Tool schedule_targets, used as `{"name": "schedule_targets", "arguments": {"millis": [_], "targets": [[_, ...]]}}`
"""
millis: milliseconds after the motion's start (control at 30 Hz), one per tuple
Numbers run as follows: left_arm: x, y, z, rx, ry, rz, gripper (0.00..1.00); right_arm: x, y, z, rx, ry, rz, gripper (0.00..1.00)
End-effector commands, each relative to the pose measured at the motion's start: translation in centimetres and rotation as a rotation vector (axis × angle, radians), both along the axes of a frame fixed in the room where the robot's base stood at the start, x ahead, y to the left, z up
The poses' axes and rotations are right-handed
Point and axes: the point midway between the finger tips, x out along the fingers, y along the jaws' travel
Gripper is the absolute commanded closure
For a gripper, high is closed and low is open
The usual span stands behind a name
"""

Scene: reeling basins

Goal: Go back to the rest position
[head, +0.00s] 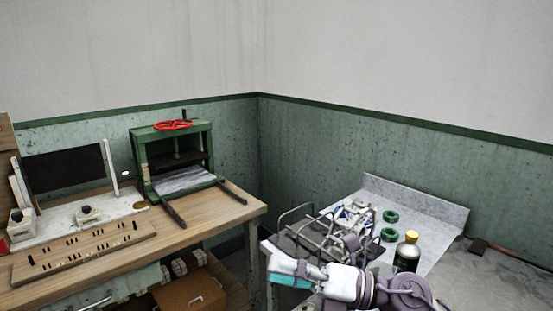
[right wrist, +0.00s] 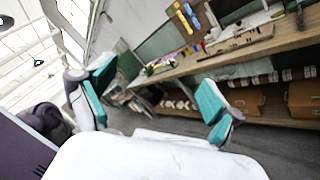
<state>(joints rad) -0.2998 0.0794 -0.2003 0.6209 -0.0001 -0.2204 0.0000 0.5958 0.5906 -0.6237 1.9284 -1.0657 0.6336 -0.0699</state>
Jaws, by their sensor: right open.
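My right gripper (head: 284,270) shows at the lower middle of the head view, with white and teal parts, in front of the grey worktop. In the right wrist view its two teal-padded fingers stand wide apart (right wrist: 155,80), with nothing between them. The view past the fingers shows the wooden bench (right wrist: 250,47) and the floor. The right forearm comes in from the bottom right of the head view and covers part of the worktop. My left gripper is in neither view.
A wire rack (head: 328,227), green rings (head: 390,216) and a dark yellow-capped bottle (head: 407,258) stand near my right arm. The wooden table (head: 222,212) at left bears a green press (head: 143,160) with a red wheel. A brown box (head: 190,294) sits below.

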Motion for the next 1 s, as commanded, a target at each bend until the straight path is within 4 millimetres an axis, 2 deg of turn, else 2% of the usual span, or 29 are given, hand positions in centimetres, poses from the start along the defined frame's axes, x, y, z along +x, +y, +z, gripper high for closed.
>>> {"name": "schedule_targets", "arguments": {"millis": [33, 100, 200, 267, 333, 367, 433, 533, 600, 700, 800, 1000], "targets": [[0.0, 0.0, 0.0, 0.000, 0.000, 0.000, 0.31, 0.2, -0.3, 1.0, 0.153, 0.091, -0.064, 0.08], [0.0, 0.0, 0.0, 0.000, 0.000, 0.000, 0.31, 1.2, -1.7, 2.0, 0.350, 0.224, -0.174, 0.08], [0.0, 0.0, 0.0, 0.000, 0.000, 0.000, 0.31, 3.0, -5.2, 1.5, 0.602, 0.443, -0.352, 0.08], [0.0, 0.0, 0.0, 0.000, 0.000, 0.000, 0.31, 3.9, -7.8, -0.1, 0.735, 0.589, -0.471, 0.08], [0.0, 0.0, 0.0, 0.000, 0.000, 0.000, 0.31, 4.4, -10.9, -3.2, 0.870, 0.768, -0.619, 0.08], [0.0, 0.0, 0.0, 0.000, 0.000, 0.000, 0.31, 4.4, -12.2, -4.7, 0.923, 0.848, -0.684, 0.08], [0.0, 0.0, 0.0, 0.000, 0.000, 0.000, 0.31, 3.6, -14.9, -9.2, 1.025, 1.041, -0.845, 0.08], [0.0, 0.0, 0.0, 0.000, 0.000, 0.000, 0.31, 0.9, -17.9, -15.7, 1.121, 1.306, -1.065, 0.08], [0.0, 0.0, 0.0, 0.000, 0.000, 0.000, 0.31, -1.9, -19.2, -19.9, 1.156, 1.477, -1.207, 0.08], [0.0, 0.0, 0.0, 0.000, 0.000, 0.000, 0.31, -6.2, -20.2, -24.5, 1.169, 1.681, -1.380, 0.08], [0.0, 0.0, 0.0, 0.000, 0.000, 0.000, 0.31, -10.2, -20.6, -27.5, 1.157, 1.838, -1.512, 0.08], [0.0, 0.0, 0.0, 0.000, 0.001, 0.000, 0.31, -17.1, -20.6, -31.0, 1.101, 2.078, -1.715, 0.08]]}}
